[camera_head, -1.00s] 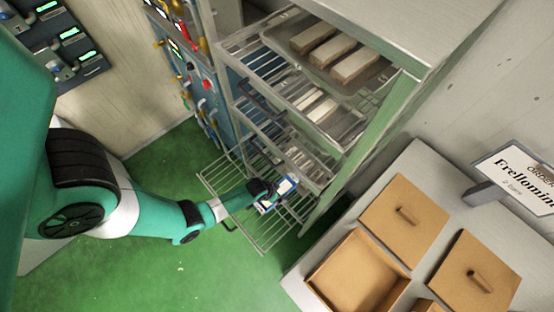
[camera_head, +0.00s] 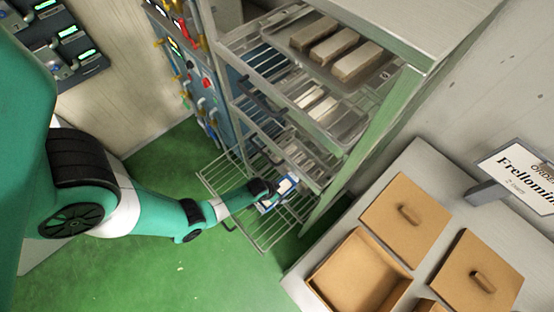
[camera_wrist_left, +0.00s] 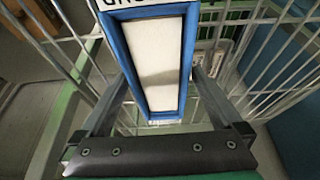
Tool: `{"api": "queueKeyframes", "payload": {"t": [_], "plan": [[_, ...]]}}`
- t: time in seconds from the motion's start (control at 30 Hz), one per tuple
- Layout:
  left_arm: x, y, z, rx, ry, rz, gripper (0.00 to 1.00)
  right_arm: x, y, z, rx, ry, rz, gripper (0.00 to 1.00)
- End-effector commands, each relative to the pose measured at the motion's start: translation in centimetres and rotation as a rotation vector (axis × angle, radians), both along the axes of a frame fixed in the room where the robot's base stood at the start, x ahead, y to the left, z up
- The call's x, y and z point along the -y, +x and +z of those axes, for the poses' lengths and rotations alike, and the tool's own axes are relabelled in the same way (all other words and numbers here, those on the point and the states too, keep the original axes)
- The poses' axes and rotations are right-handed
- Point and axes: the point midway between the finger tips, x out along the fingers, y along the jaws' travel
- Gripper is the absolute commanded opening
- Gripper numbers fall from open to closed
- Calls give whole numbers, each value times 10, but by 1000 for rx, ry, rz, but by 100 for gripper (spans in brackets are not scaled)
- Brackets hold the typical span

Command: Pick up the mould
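A blue-framed mould (camera_wrist_left: 156,62) with a white inside and a lettered white label shows in the left wrist view, between my left gripper's fingers (camera_wrist_left: 160,78). The fingertips lie close along its two long sides. I cannot tell whether both touch it. In the head view the blue and white mould (camera_head: 281,190) is small, low in the rack over a pulled-out wire shelf, at the end of my left arm. My left gripper (camera_head: 267,192) partly covers it there. My right gripper is not in view.
The metal rack (camera_head: 370,150) has wire shelves and trays with several bars (camera_head: 322,36) above the gripper. Its post stands close on the right. A counter with brown boxes (camera_head: 360,275) and a sign (camera_head: 520,175) is at the right. Green floor (camera_head: 130,265) is free at lower left.

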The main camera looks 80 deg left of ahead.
Motion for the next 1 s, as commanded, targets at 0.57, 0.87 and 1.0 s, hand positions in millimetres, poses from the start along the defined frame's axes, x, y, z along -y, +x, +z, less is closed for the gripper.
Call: {"api": "queueKeyframes", "payload": {"t": [0.57,0.87,1.0], "plan": [[0,0,0,0,0,0,3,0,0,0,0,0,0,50],[0,1,2,2,1,0,0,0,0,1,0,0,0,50],[0,1,10,3,1,0,0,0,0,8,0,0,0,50]]}}
